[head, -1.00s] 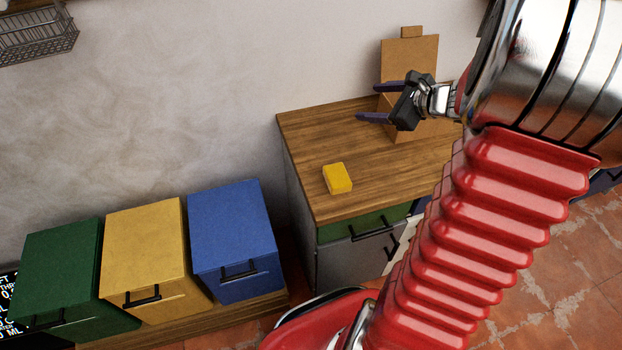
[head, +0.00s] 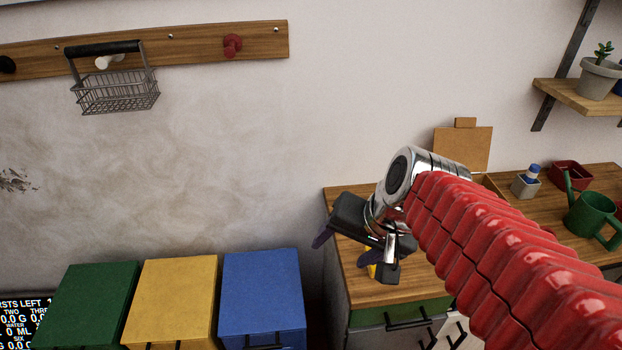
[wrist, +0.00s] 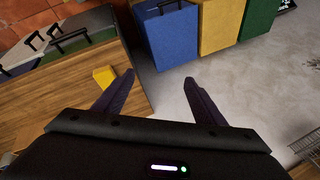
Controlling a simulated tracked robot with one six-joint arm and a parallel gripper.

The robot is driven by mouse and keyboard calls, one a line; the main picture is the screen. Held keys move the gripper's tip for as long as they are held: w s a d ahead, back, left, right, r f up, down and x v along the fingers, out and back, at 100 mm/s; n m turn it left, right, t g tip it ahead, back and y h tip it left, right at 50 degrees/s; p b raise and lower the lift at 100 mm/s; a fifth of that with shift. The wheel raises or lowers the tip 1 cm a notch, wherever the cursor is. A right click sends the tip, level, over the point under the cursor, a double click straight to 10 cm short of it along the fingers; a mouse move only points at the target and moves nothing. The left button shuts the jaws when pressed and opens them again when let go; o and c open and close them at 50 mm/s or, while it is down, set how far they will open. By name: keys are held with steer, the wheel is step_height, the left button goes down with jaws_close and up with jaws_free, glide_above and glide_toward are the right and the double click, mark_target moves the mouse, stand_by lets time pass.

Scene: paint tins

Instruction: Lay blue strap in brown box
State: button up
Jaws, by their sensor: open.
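The brown box (head: 463,150) stands at the back of the wooden counter with its lid raised. My arm hides most of its lower part, and its inside does not show. I see no blue strap in either view. My gripper (head: 352,256) is open and empty, in front of the counter's left part and apart from the box. In the wrist view its two dark purple fingers (wrist: 159,78) are spread with nothing between them.
A yellow block (wrist: 104,76) lies on the counter (wrist: 60,118), partly hidden in the head view. Blue (head: 262,290), yellow (head: 175,295) and green (head: 85,300) bins stand left. A green watering can (head: 592,215), red tray (head: 570,175) and blue-topped item (head: 531,175) stand right.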

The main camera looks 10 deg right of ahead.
steer(key=s+n+h, duration=0.1)
steer(key=s+n, duration=0.1)
steer(key=n, duration=0.1)
steer(key=s+r+n+h, duration=0.1)
steer(key=s+n, duration=0.2)
steer(key=shift+a+r+t, duration=0.1)
steer(key=shift+r+t, duration=0.1)
steer(key=shift+t, duration=0.2)
steer(key=shift+c, duration=0.3)
stand_by(0.7)
